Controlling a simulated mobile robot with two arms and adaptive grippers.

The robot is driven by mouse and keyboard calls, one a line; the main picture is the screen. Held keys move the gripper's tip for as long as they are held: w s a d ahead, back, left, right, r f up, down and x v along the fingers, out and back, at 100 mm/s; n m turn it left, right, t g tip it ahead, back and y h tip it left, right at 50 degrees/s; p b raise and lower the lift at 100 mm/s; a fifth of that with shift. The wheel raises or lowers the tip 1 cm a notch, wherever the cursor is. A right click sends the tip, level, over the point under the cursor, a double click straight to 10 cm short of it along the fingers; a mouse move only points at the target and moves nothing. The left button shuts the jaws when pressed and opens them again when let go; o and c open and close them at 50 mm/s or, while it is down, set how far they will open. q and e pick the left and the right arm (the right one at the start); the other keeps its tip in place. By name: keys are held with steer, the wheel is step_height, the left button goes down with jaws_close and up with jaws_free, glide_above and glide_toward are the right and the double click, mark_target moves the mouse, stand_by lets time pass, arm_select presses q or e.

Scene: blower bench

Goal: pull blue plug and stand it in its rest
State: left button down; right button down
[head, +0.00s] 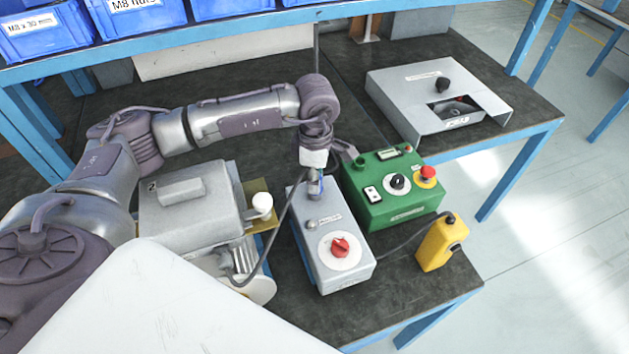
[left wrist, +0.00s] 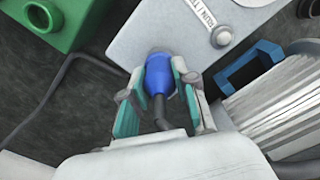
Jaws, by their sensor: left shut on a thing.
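The blue plug (left wrist: 159,76) is between the teal-padded fingers of my left gripper (left wrist: 158,98), which is shut on it. Its front end meets the edge of the grey switch box (left wrist: 150,25); I cannot tell how far it sits in a socket. A dark cable leaves its back end. In the head view my left gripper (head: 315,183) points down at the far end of the grey switch box (head: 330,277), and little of the plug shows. A blue open bracket (left wrist: 224,83) stands beside the box in the left wrist view; I cannot tell whether it is the rest. My right gripper is not in view.
A green control box (head: 382,212) stands right of the grey box, with a yellow box (head: 440,245) at the bench edge. A grey machine housing (head: 190,212) stands to the left. A finned part (left wrist: 285,100) lies close to the gripper. Blue bins (head: 45,35) line the shelf.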

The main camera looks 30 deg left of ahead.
arm_select(q)
steer(key=shift+r, duration=0.2)
steer(key=shift+r, duration=0.5)
stand_by(0.5)
steer(key=shift+r+p, duration=0.95)
steer(key=shift+r, duration=0.7)
